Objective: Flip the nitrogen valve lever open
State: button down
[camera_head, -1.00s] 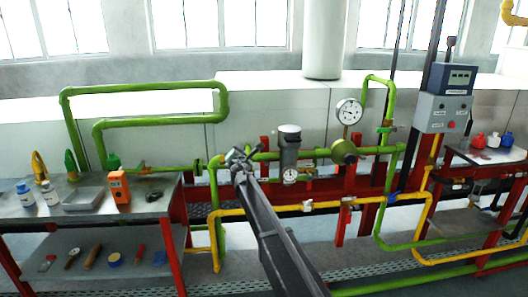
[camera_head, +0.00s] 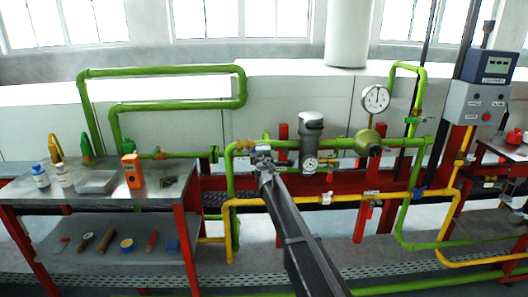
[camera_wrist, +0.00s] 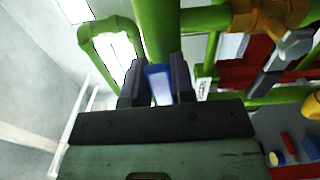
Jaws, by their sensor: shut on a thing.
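My gripper (camera_wrist: 158,85) is shut on a blue lever (camera_wrist: 157,84) in the wrist view. The lever stands between the two dark fingers, beside a thick green pipe (camera_wrist: 155,30). In the head view my gripper (camera_head: 262,155) is at the green pipework left of the grey cylinder, close to a brass valve body (camera_head: 244,146). The lever is hidden there behind the gripper and arm. No readable label shows whether this is the nitrogen valve.
Another brass valve (camera_wrist: 262,18) with a dark lever (camera_wrist: 263,84) is right of my gripper. A grey cylinder (camera_head: 311,130) and pressure gauge (camera_head: 376,99) stand to the right. A yellow pipe (camera_head: 290,201) runs below. A tool table (camera_head: 170,186) stands left.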

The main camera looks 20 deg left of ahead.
jog(key=shift+s+f+m, duration=0.1)
jog(key=shift+f+m, duration=0.1)
jog(key=shift+m, duration=0.2)
jog(key=c, duration=1)
grip_release()
jog(key=shift+o, duration=0.2)
jog(key=v, duration=1)
jog(key=shift+s+d, duration=0.2)
jog(key=shift+s, duration=0.1)
